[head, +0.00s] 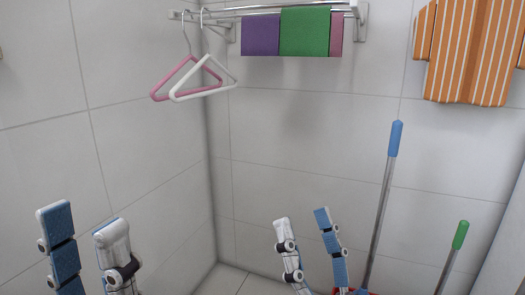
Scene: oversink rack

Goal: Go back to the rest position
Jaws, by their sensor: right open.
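My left gripper (83,222) is at the lower left of the head view, with its two blue-and-white fingers pointing up. The fingers are apart with only wall showing between them, so it is open and empty. My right gripper (302,219) is at the bottom, right of the middle, also pointing up. Its two fingers are spread apart and nothing shows between them. Both grippers are apart from each other and well below the hanging things in the picture. The lower parts of both are cut off by the frame.
A metal rack (262,12) holds purple (260,36), green (305,32) and pink (336,36) cloths. Pink (160,92) and white (205,94) hangers hang at its left. An orange striped garment (470,50) hangs upper right. Blue-handled (395,140) and green-handled (460,235) poles stand right of my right gripper.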

